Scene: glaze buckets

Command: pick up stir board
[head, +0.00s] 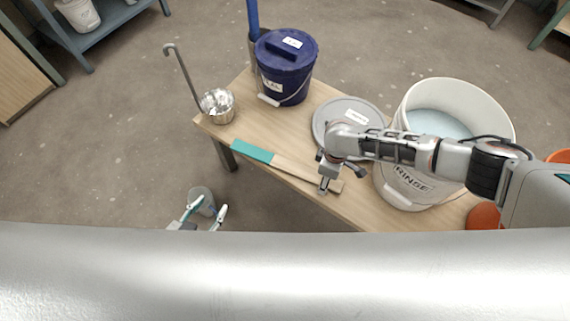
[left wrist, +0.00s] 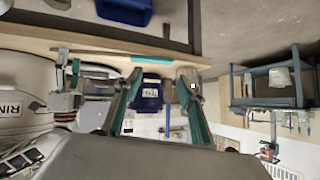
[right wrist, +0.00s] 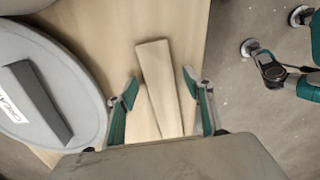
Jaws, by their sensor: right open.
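The stir board (head: 292,167) lies flat along the front edge of the wooden table, its teal end (head: 252,150) to the left and its bare wooden end to the right. My right gripper (head: 326,183) is over the bare end. In the right wrist view the pale wooden part of the board (right wrist: 158,80) lies between its open fingers, with gaps on both sides. The teal end also shows in the left wrist view (left wrist: 151,61). My left gripper (head: 208,208) is open and empty, off the table's front edge, low in the head view.
On the table (head: 240,106) stand a metal ladle cup (head: 219,107), a lidded blue bucket (head: 285,75), a grey lid (head: 326,116) and a white RINSE bucket (head: 402,190) with pale liquid. The lid lies close behind the board. The floor in front of the table is clear.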

